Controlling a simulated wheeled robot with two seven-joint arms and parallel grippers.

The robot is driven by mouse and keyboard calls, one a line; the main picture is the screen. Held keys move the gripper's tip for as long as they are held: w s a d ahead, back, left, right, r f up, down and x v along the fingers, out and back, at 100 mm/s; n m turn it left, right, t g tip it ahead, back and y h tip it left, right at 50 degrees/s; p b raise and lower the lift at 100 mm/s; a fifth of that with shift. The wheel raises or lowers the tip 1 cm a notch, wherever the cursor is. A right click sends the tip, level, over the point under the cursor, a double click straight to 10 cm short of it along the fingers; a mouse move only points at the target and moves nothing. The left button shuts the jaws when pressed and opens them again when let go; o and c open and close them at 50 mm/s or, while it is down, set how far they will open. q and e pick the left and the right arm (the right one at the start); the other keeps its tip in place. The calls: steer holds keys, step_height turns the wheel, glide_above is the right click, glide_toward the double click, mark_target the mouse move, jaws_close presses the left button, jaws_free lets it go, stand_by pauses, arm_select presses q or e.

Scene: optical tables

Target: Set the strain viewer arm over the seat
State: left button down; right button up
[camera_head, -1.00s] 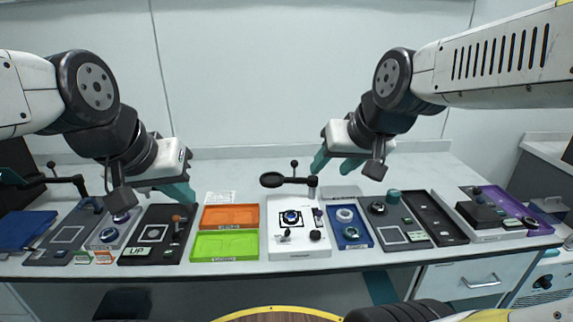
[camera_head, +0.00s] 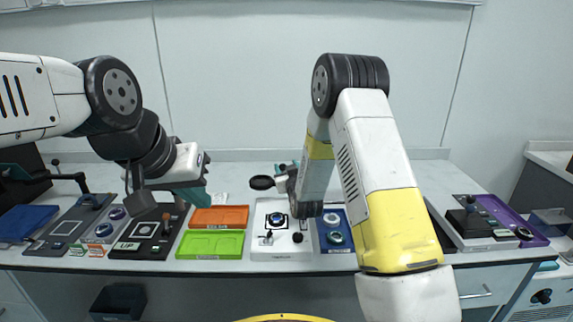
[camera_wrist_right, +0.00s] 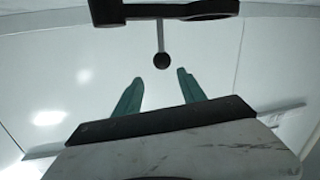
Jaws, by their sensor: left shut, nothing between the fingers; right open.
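The strain viewer arm is a black bar ending in a round black viewer disc (camera_head: 262,183), at the back of the white base plate (camera_head: 285,247), pointing left. The seat (camera_head: 277,219), a dark square with a blue round part, is on that plate, in front of the disc. In the right wrist view the arm (camera_wrist_right: 185,11) crosses the top, and its ball knob (camera_wrist_right: 162,61) lies just beyond my right fingertips, in line with their gap. My right gripper (camera_wrist_right: 160,76) is open and empty; my forearm mostly hides it in the head view. My left gripper (camera_head: 205,198) is shut and empty.
An orange tray (camera_head: 219,208) and green tray (camera_head: 210,256) lie left of the white plate. A blue tray (camera_head: 325,244) with rings is to its right, partly behind my right arm. Fixture panels with knobs fill both sides. The back strip is mostly clear.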

steer(key=shift+s+a+f+t, duration=0.1)
steer(key=shift+f+t, duration=0.05)
steer(key=shift+f, duration=0.4)
steer(key=shift+a+f+t, duration=0.1)
steer(key=shift+f+t, duration=0.05)
steer(key=shift+f, duration=0.5)
steer(key=w+a, duration=0.1)
steer(key=w, duration=0.6)
steer(key=shift+w+a, duration=0.25)
steer(key=shift+w, duration=0.05)
jaws_close()
